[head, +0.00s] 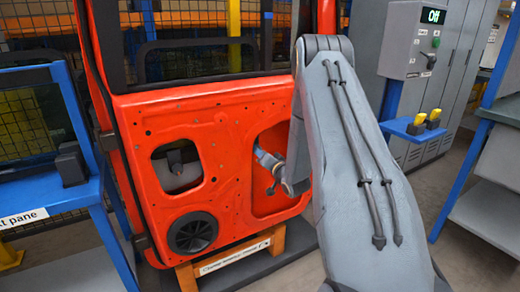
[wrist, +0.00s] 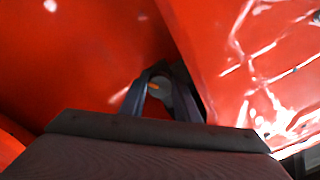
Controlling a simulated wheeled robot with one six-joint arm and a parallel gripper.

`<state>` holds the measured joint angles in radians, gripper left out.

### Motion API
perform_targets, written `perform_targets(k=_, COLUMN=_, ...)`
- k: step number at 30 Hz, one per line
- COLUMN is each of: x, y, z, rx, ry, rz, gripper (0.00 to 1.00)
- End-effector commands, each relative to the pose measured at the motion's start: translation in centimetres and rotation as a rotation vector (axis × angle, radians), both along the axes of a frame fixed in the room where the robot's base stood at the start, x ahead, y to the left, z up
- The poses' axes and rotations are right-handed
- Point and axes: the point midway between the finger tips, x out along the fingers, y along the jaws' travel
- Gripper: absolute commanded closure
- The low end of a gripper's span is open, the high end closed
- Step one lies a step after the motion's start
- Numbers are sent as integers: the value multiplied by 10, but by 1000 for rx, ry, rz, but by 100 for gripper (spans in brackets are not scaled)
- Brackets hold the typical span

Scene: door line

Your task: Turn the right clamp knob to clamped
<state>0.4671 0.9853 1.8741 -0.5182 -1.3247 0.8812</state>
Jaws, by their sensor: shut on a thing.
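The right clamp knob (wrist: 163,93) is a small grey round piece with an orange mark, seen in the wrist view deep inside the red door (head: 215,120). My gripper (wrist: 160,98) has its two dark fingers on either side of the knob and is shut on it. In the head view my arm reaches into the right opening (head: 265,203) of the door. The knob cannot be made out there, and its setting cannot be read from these views.
Red door walls lie close around my gripper. The door has a left opening (head: 176,166) and a round black speaker (head: 193,233). A grey control box (head: 412,40) reading "Off" stands at right, above a blue shelf (head: 408,128) with yellow-topped items. A blue rack stands at left.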

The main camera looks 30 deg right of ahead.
Motion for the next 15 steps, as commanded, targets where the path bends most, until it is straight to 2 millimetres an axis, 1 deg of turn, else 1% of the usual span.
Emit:
perform_targets(k=6, x=-1, y=0, z=1, rx=202, ry=9, rz=-2, gripper=94)
perform_targets(k=15, x=-1, y=0, z=1, rx=428, ry=17, rz=-2, gripper=94)
